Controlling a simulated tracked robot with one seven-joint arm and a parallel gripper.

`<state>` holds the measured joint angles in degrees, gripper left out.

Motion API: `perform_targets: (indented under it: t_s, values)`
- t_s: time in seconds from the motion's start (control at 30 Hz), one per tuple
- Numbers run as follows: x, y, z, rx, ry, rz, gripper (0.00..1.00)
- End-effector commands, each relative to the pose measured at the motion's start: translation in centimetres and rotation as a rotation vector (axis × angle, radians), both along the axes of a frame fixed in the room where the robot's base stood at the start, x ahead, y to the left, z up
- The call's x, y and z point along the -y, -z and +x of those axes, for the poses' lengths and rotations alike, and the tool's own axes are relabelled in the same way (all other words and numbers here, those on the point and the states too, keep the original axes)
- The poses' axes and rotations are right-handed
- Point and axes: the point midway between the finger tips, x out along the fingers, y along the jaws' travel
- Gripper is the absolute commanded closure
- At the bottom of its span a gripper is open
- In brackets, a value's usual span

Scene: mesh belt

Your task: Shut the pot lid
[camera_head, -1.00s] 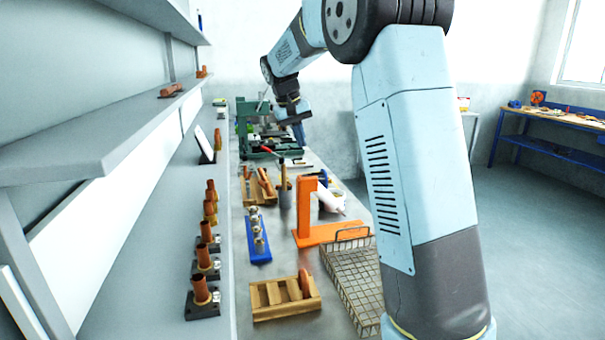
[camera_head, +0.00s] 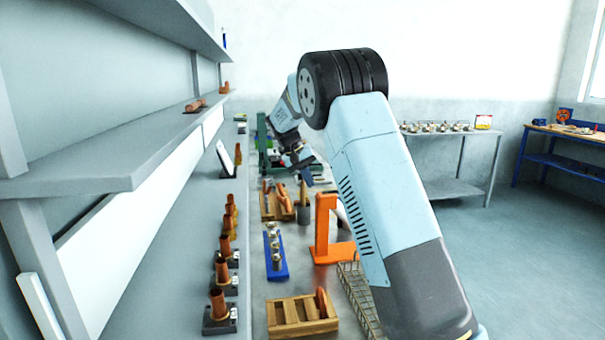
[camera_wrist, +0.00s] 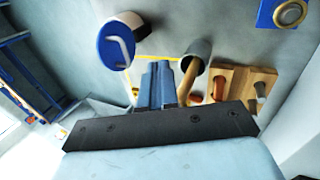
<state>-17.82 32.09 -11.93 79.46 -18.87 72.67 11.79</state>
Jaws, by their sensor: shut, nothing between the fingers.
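My gripper (camera_head: 308,177) is shut and empty, pointing down above the far part of the bench. Its closed blue-grey fingers show in the wrist view (camera_wrist: 158,75). A dark grey open-topped pot (camera_head: 303,212) with a wooden handle (camera_wrist: 186,84) sticking out stands below it; in the wrist view the pot (camera_wrist: 198,53) is just right of the fingers. A blue round face with a white bent bar (camera_wrist: 115,48) lies left of the fingers; I cannot tell whether it is a lid. No hinged lid can be clearly made out, and the arm hides part of the bench.
An orange stand (camera_head: 322,225), a wire basket (camera_head: 358,295), a wooden rack (camera_head: 302,316) and a blue rack of fittings (camera_head: 275,255) stand nearer. A wooden block with copper pieces (camera_wrist: 245,82) sits right of the pot. Shelves (camera_head: 110,160) run along the left.

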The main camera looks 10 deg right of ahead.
Motion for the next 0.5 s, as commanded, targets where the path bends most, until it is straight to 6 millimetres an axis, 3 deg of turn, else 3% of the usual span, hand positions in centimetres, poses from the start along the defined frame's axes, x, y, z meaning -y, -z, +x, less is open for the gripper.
perform_targets:
  t_s: [0.27, 0.5]
  values:
    - [2.0, 4.5, 0.0, -0.001, 0.0, 0.0, 1.0]
    - [4.9, 4.1, 0.1, 0.002, -0.001, 0.001, 1.0]
